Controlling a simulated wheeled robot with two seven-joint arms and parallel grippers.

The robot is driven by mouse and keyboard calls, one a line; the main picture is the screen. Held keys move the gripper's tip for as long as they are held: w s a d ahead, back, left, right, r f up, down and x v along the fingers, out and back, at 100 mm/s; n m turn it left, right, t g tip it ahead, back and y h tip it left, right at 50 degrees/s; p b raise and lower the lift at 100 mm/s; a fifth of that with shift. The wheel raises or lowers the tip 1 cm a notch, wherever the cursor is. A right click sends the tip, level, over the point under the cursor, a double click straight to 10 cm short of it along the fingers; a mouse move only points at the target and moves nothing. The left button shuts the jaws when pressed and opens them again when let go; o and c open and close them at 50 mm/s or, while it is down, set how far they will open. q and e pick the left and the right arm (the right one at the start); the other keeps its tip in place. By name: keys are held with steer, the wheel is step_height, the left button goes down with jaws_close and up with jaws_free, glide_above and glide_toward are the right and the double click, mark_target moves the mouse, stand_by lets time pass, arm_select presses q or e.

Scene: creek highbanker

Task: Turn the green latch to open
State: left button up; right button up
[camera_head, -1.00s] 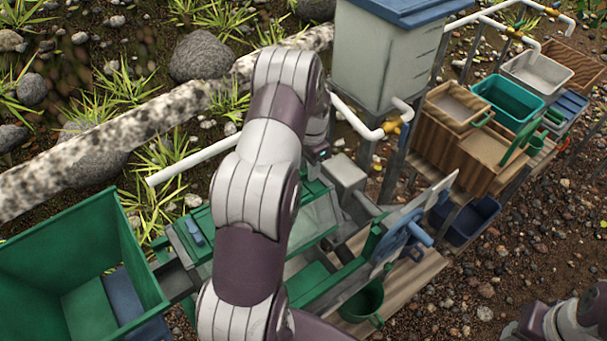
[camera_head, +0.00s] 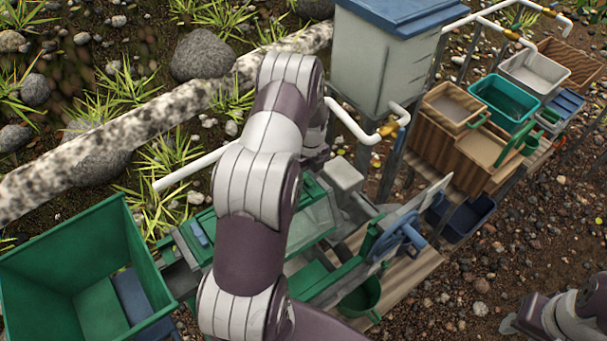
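My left arm rises through the middle of the view and bends down at the wrist. My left gripper (camera_head: 315,163) is at the green sluice box (camera_head: 203,228), near its upper right part. Its fingers are hidden behind my own arm, so I cannot see whether they touch anything. I cannot pick out the green latch for certain; it may be hidden behind the arm. An upright green piece (camera_head: 371,239) stands beside a blue handwheel (camera_head: 407,238) on a pale panel.
A large green hopper (camera_head: 60,245) stands at the left. A grey tank (camera_head: 385,60) with a blue lid and white pipes stands behind. Wooden crates and tubs (camera_head: 505,98) fill the upper right. A green bucket (camera_head: 361,298) sits low, right of my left arm. Gravel at right is open.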

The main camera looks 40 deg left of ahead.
arm_select(q)
steer(key=r+p, duration=0.2)
steer(key=r, duration=0.1)
steer(key=r+p, duration=0.3)
steer(key=r, duration=0.1)
steer(key=shift+w+d+r, duration=0.1)
steer(key=shift+w, duration=0.1)
